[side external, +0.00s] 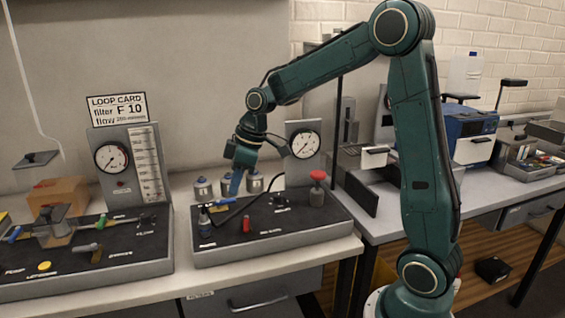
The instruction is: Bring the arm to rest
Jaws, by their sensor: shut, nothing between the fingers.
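My gripper (236,186) points down above the left part of the right black panel (220,245) on the bench. Its narrow fingers look closed, with nothing seen between them. It hangs in front of several small grey canisters with dark tops (203,189) at the back of the bench.
A gauge (305,145) rises behind. Left is another panel (130,255) with valves, a gauge and a loop card (117,109). A blue machine (468,130) stands on the right bench.

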